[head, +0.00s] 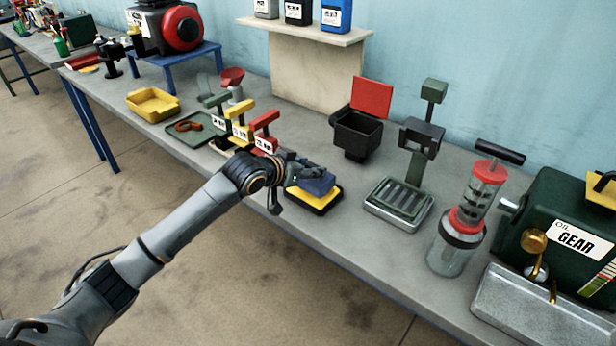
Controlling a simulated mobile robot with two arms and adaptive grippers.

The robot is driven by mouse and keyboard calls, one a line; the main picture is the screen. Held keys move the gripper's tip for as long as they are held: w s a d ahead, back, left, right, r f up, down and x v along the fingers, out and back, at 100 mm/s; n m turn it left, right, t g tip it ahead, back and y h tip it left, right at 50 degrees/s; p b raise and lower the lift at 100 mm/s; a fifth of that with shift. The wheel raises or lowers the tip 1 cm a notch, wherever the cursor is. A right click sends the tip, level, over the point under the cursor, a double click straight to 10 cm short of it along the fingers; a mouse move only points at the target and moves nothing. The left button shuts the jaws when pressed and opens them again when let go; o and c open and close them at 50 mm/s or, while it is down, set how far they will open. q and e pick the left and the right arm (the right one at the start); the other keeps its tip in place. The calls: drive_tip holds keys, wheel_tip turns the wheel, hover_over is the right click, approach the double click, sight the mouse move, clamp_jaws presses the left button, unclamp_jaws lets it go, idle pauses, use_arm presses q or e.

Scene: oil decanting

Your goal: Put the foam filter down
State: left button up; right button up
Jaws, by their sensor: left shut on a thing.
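The foam filter (319,185) appears as a dark blue block at the middle of the head view. My left gripper (303,172) comes in from the left and is shut on it, covering part of its top. Below the block is a low black tray (322,209) with a yellow layer (318,197) inside. The block is over the yellow layer, and I cannot tell whether they touch. My right gripper is not in view.
Left of the gripper stand several upright handles, including a red one (264,121). To the right are an open black bin (357,133), a grated stand (400,200), a clear pump canister (463,230) and a green gear oil drum (565,226). Bare bench lies in front.

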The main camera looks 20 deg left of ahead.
use_arm(q)
drive_tip(key=shift+w+a+f, duration=0.1)
drive_tip(key=shift+w+f, duration=0.05)
drive_tip(key=shift+f, duration=1.65)
drive_tip(key=shift+f, duration=0.15)
drive_tip(key=o, duration=1.1)
drive_tip(key=shift+o, duration=0.2)
drive_tip(key=shift+r, duration=0.2)
drive_tip(key=v, duration=1.2)
